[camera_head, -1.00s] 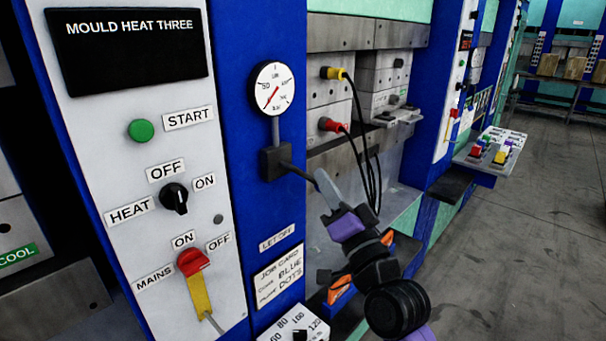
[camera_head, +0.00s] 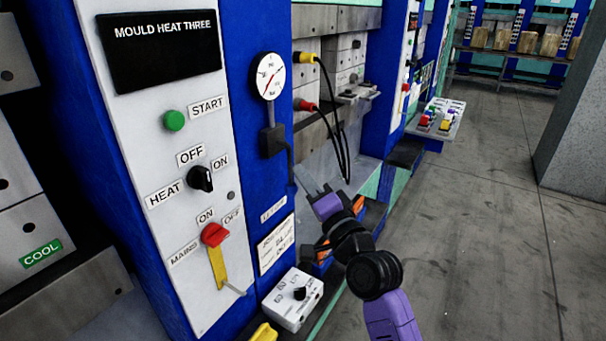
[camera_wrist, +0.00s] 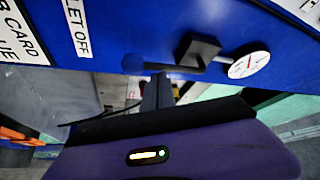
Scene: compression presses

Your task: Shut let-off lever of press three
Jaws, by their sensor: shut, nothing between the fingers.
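The let-off lever (camera_head: 289,165) of press three comes out of a black block (camera_head: 272,142) below the round gauge (camera_head: 270,76) on the blue post. It points down the post, towards the LET OFF label (camera_head: 273,208). In the wrist view the lever (camera_wrist: 175,69) runs left from the block (camera_wrist: 199,50), ending in a dark blue tip. My gripper (camera_head: 314,188) is shut and empty, just right of the lever's lower end. In the wrist view its fingertips (camera_wrist: 157,78) are close against the lever; whether they touch cannot be told.
The control panel has a green start button (camera_head: 174,120), a heat knob (camera_head: 200,178) and a red and yellow mains handle (camera_head: 215,236). Black cables (camera_head: 337,130) hang behind my gripper. A white dial box (camera_head: 294,298) stands below. Open floor (camera_head: 480,230) lies right.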

